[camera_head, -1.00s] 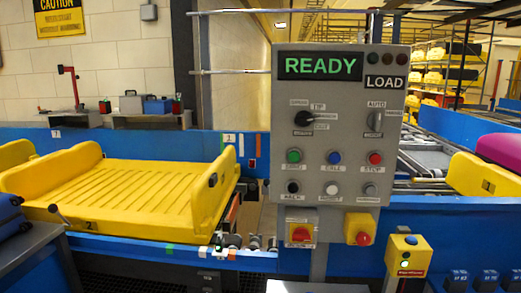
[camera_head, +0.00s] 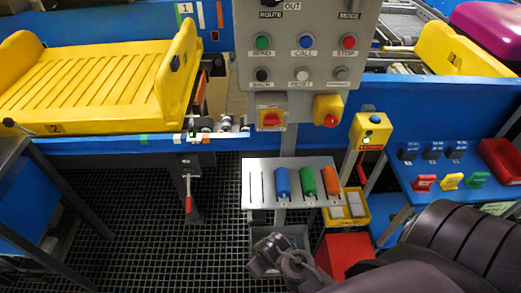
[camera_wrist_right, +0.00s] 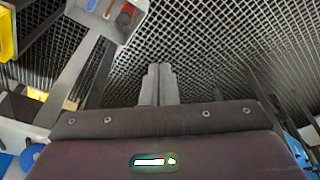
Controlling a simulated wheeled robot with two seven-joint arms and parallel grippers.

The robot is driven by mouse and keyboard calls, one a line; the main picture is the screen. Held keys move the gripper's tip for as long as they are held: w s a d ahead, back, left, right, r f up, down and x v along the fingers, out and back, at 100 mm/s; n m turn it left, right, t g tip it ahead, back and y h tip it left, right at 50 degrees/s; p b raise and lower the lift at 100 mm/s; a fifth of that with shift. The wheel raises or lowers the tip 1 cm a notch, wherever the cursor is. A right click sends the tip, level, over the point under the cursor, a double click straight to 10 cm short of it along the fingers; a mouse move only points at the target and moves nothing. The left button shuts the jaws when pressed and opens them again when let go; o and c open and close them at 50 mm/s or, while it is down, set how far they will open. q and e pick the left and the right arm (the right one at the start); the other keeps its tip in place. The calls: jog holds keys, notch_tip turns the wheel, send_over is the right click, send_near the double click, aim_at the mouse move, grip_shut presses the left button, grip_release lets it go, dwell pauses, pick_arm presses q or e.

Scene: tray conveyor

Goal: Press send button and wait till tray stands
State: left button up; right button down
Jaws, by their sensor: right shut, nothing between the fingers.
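The green send button (camera_head: 263,42) is on the upper left of the grey control panel (camera_head: 270,75), with blue call (camera_head: 306,41) and red stop (camera_head: 348,41) buttons beside it. The panel's display is out of view. A yellow tray (camera_head: 90,90) marked 2 lies on the blue conveyor at the left, beside the panel. My right gripper (camera_head: 264,258) is low, well below the panel, apart from the buttons. In the right wrist view its fingers (camera_wrist_right: 157,72) are together and empty, over the floor grating. My left gripper is not in view.
A grey slotted shelf (camera_head: 289,182) with blue, green and orange handles stands below the panel, just above my right gripper. A yellow button box (camera_head: 371,131) and a blue table (camera_head: 460,170) with coloured clips are at the right. A second yellow tray (camera_head: 461,50) is farther back.

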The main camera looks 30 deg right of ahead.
aim_at(262, 43)
jog(key=w+d+r+n+t+h+p, duration=0.1)
jog(key=w+d+r+t, duration=0.25)
jog(key=r, duration=0.85)
jog(key=w+d+r+n+t+p, duration=0.1)
jog(key=w+d+r+t+p, duration=0.2)
jog(key=r, duration=0.8)
jog(key=w+d+r+n+t+h, duration=0.1)
jog(key=w+d+r+t, duration=0.3)
jog(key=r, duration=0.8)
jog(key=w+r+n+t+y, duration=0.3)
jog(key=r+n+y, duration=0.3)
jog(key=r, duration=1)
jog(key=shift+w+d+n, duration=0.4)
jog(key=shift+n, duration=0.4)
jog(key=shift+w+d, duration=0.1)
jog(key=shift+w, duration=0.05)
jog(key=shift+w+d, duration=0.75)
jog(key=shift+w, duration=0.45)
jog(key=shift+w+d, duration=0.7)
jog(key=shift+w, duration=0.55)
jog(key=shift+w+d, duration=0.75)
jog(key=shift+w, duration=0.45)
